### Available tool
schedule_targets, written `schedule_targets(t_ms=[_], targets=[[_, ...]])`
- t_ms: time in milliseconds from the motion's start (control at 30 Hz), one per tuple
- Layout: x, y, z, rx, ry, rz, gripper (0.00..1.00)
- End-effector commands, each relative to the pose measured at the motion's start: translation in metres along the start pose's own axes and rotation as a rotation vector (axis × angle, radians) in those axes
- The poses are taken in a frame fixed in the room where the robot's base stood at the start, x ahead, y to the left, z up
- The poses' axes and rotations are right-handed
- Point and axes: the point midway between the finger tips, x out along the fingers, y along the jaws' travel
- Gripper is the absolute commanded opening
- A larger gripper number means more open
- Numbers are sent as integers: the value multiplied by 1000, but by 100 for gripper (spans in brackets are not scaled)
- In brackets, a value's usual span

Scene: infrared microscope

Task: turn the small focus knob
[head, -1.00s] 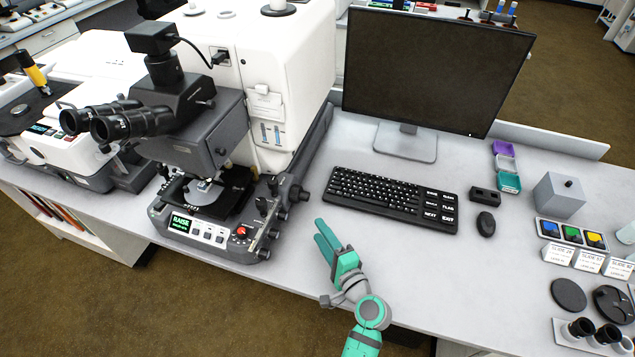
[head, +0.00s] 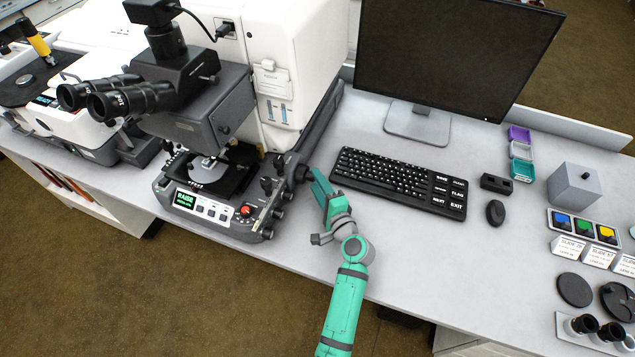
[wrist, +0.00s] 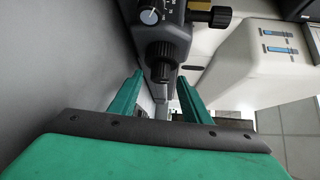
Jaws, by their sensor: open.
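The microscope (head: 215,185) stands on the left of the bench, with a black side knob (head: 301,173) sticking out at its right. In the wrist view a black ribbed knob points at me, with a smaller round end (wrist: 160,71) in front of a wider part (wrist: 160,50). My gripper (head: 316,178) is open, just right of the side knob in the head view. In the wrist view my gripper (wrist: 161,78) has one finger on each side of the small knob end, with gaps on both sides. Contact is not visible.
The front control panel (head: 210,205) with a red knob is left of my gripper. The keyboard (head: 400,180) lies to the right. Bare bench lies between.

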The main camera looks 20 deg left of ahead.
Motion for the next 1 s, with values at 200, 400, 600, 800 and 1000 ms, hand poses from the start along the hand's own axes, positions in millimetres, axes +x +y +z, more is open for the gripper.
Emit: schedule_targets(t_ms=[200, 400, 600, 800, 1000], targets=[[8, 0, 3, -1, -4, 1, 43], [6, 0, 0, 0, 1, 0, 39], [6, 0, -2, 0, 3, 0, 2], [5, -1, -3, 5, 5, 6, 2], [6, -2, -3, 45, 5, 46, 2]])
